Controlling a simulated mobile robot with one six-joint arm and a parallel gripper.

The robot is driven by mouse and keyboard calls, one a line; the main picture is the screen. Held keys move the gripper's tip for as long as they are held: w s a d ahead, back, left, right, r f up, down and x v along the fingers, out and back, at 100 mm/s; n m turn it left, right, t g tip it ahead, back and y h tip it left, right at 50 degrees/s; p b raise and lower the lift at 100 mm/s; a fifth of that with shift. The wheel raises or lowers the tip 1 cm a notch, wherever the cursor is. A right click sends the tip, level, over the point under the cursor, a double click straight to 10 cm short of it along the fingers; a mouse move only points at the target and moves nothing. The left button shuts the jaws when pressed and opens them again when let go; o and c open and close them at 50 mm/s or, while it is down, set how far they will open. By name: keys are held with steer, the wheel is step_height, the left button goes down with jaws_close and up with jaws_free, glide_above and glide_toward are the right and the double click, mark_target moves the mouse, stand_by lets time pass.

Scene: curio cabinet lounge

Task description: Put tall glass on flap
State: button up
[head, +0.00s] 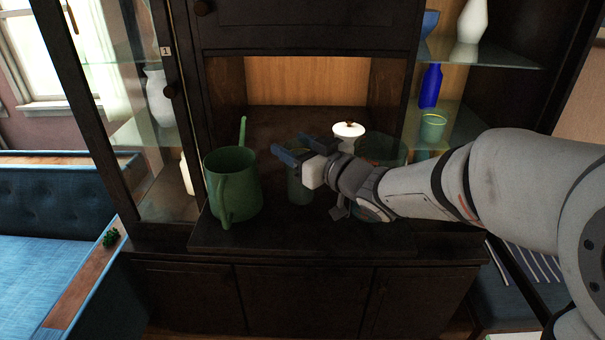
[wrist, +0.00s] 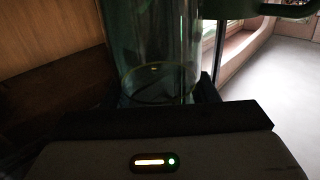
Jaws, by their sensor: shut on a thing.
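My gripper (head: 302,150) is over the dark flap (head: 300,238) and shut on the tall glass, a clear greenish cylinder (head: 300,187). The glass shows below the fingers in the head view, looking upright; its top is hidden by the gripper. In the wrist view the glass (wrist: 155,50) stands between the dark fingers, with its round end visible. I cannot tell whether its base touches the flap.
A white lidded thing (head: 348,131) is behind, and a greenish glass vessel (head: 390,149) is partly behind my arm. Glass-shelved cabinet sides flank the niche. The flap's front strip is clear.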

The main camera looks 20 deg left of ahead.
step_height(320, 180, down, 5)
steer(key=shift+f, duration=0.1)
steer(key=shift+d, duration=0.1)
stand_by(0.3)
steer(key=shift+f+b, duration=0.2)
steer(key=shift+b, duration=0.1)
steer(key=o, duration=1.4)
steer(key=shift+r, duration=0.1)
steer(key=shift+r, duration=0.15)
steer(key=v, duration=0.7)
steer(key=shift+s+d+b, duration=0.15)
steer(key=shift+d+b, duration=0.05)
steer(key=shift+b, duration=0.15)
